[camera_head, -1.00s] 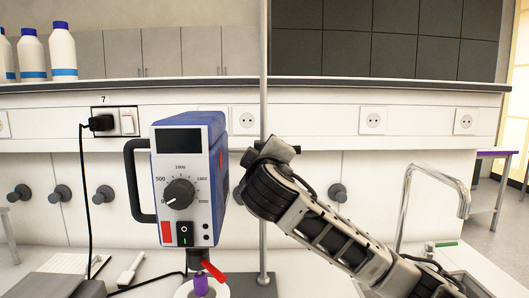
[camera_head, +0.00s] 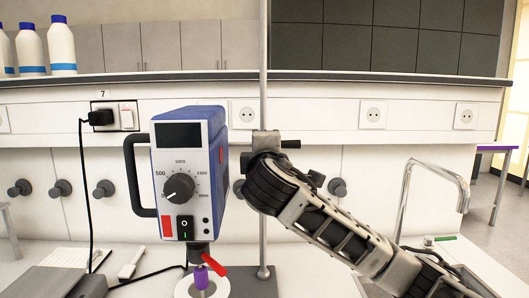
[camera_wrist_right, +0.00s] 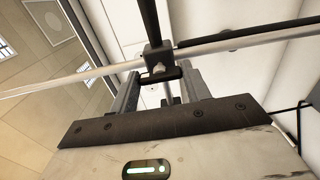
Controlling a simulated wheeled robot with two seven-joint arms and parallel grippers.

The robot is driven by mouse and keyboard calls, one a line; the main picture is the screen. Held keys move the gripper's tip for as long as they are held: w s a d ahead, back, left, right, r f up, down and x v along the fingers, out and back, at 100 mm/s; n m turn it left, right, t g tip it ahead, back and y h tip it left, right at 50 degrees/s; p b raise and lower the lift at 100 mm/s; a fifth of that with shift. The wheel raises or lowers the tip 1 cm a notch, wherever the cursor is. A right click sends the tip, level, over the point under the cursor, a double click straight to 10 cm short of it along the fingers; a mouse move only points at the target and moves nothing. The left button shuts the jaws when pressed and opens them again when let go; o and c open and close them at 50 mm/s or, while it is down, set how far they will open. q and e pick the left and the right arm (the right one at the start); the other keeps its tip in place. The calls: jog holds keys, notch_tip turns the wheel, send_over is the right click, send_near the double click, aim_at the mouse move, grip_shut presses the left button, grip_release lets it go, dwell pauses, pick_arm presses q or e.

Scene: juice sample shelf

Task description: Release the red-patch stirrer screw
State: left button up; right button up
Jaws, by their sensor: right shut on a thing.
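The stirrer (camera_head: 188,165), a blue and white box with a dial and a red patch (camera_head: 167,226), hangs upright before a thin metal stand rod (camera_head: 263,60) in the head view. In the right wrist view, a dark clamp block (camera_wrist_right: 157,54) joins crossing rods, with a screw (camera_wrist_right: 159,69) on its near side. My right gripper (camera_wrist_right: 160,75) has its fingers on either side of the screw and is shut on it. In the head view my right wrist covers the fingers and screw. My left gripper is not in view.
A purple-capped piece (camera_head: 201,278) and a red lever (camera_head: 214,271) sit under the stirrer. A black cable (camera_head: 87,190) hangs from the wall socket at left. A tap (camera_head: 407,190) stands at right. White bottles (camera_head: 62,46) stand on the shelf.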

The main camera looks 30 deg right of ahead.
dwell(0.3)
jog(key=o, duration=1)
jog(key=b+v, duration=0.2)
jog(key=v, duration=1.4)
jog(key=shift+b, duration=0.35)
jog(key=shift+d, duration=0.1)
